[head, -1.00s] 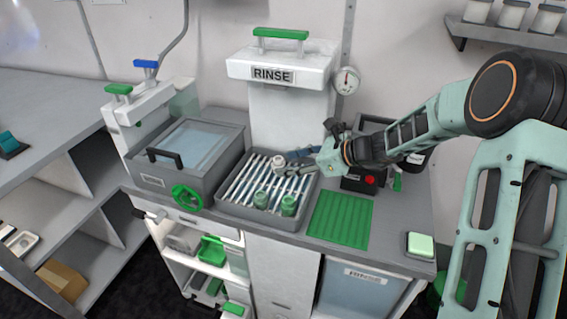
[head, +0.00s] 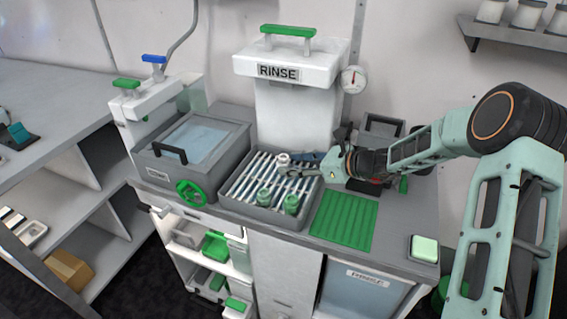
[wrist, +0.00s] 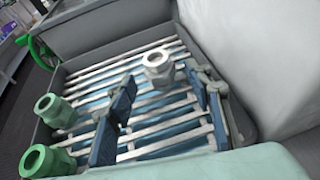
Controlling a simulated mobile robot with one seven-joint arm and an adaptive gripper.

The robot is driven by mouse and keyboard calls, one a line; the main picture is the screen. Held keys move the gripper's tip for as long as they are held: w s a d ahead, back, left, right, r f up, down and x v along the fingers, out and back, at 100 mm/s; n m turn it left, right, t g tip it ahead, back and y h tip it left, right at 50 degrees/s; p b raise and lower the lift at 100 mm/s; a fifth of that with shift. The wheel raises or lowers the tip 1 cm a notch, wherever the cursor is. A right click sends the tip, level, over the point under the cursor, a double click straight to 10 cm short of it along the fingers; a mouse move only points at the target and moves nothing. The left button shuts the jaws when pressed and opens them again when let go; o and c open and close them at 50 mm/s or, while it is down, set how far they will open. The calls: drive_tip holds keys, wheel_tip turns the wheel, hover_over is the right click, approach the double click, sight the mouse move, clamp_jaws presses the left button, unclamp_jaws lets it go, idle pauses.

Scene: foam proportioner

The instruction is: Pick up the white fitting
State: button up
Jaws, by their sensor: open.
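The white fitting (head: 283,160), a short ring-topped piece, stands on the slatted rack of the grey tray (head: 223,200), near its back right. It also shows in the wrist view (wrist: 158,68). My gripper (head: 296,165) reaches over the tray from the right, its fingers pointing left at the fitting. In the wrist view my gripper (wrist: 160,80) is open, one blue-padded finger on each side of the fitting's position. The fitting appears between or just beyond the fingertips; exact depth and contact cannot be told. Nothing is held.
Two green fittings (head: 264,196) (head: 292,204) stand at the tray's front. A white RINSE column (head: 290,115) rises behind the tray. A lidded grey basin (head: 195,140) adjoins it on the left. A clear green mat (head: 345,222) lies to the right.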

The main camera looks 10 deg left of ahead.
sight(285, 163)
drive_tip(key=x, duration=0.3)
drive_tip(key=shift+a+f, duration=0.15)
drive_tip(key=c, duration=1.2)
